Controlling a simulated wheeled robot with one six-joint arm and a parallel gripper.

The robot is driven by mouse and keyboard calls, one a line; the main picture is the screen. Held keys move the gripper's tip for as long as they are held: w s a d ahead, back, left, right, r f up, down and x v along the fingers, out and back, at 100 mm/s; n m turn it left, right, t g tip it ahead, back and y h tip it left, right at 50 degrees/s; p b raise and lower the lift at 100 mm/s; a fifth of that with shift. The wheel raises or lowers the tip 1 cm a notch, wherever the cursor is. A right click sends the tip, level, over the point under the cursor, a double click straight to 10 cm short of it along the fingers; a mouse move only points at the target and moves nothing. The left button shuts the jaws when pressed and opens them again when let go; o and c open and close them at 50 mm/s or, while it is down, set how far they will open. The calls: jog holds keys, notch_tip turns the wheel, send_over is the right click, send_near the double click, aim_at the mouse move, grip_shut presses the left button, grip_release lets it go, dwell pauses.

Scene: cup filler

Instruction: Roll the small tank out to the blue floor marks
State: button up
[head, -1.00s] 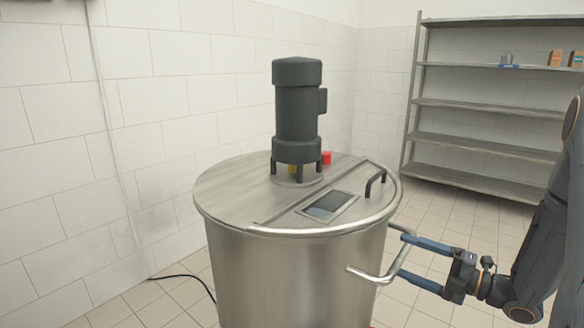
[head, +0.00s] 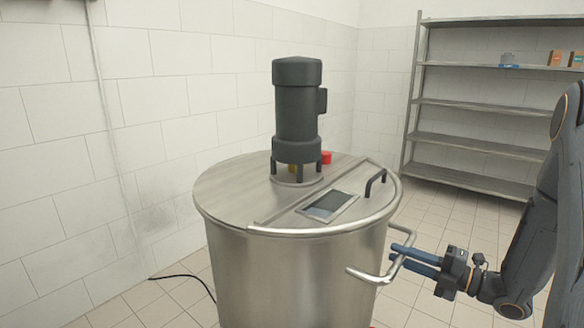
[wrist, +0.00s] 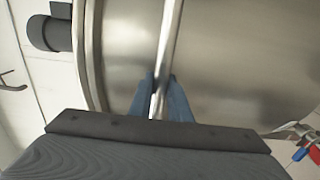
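The small tank (head: 300,265) is a brushed steel drum with a flat lid, standing in the middle of the head view; its foot is cut off. A bent steel push handle (head: 372,278) sticks out from its right side. My gripper (head: 397,253) is at that handle, its blue fingers close together on either side of the bar. In the wrist view the handle bar (wrist: 170,45) runs down between the fingers (wrist: 160,100), which look closed on it. I see no blue floor marks in the head view.
A dark motor (head: 297,110) stands on the lid. A black cable (head: 185,277) lies on the floor at left, near the tiled wall (head: 60,180). A metal shelf (head: 480,105) stands at the back right. Small red and blue items (wrist: 305,153) show at lower right in the wrist view.

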grip_shut()
jog(key=p+v, duration=0.3)
jog(key=v, duration=2.7)
dwell(1.1)
jog(key=shift+d, duration=0.1)
